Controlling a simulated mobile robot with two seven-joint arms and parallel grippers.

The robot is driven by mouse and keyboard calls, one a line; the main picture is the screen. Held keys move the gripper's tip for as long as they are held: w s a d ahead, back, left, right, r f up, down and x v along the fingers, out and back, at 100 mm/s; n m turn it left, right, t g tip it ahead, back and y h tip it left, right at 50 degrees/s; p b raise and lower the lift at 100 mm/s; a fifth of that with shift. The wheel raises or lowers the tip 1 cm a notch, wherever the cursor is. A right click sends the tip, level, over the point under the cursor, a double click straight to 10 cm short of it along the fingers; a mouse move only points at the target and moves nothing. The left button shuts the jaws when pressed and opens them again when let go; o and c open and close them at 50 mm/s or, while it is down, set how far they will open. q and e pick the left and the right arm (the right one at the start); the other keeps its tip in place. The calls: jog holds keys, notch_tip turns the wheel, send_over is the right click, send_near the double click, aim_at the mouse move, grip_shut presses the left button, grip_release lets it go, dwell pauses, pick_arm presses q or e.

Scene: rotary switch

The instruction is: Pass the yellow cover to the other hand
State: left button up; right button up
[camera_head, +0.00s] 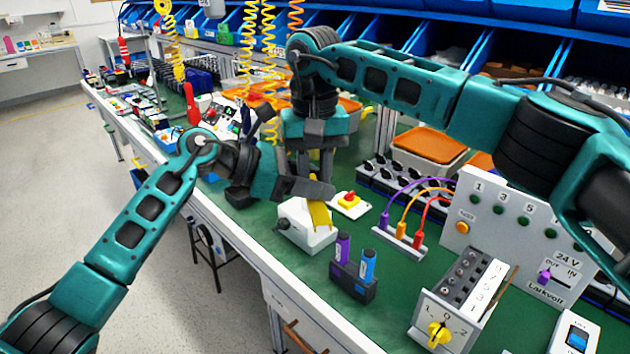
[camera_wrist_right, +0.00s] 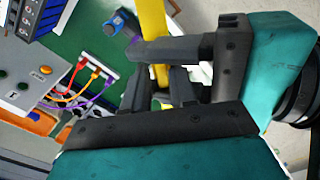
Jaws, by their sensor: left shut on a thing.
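The yellow cover (camera_head: 319,215) is a flat strip held above the bench, and its lower end shows below my left gripper (camera_head: 318,190). My left gripper is shut on it. My right gripper (camera_head: 315,172) points down from above, its fingers apart, close over the left gripper. In the right wrist view the yellow cover (camera_wrist_right: 153,22) runs upright behind a dark finger, which hides part of it. Where the fingers overlap, contact between the right gripper and the cover cannot be told.
A white box (camera_head: 305,232) stands just below the cover, with a red-yellow emergency button (camera_head: 348,201) beside it. A dark holder (camera_head: 352,283) with purple and blue cylinders, a cable block (camera_head: 402,238) and a rotary switch box (camera_head: 455,305) stand to the right.

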pick_arm(q)
jog(key=shift+s+d, duration=0.1)
pick_arm(e)
jog(key=shift+o, duration=1)
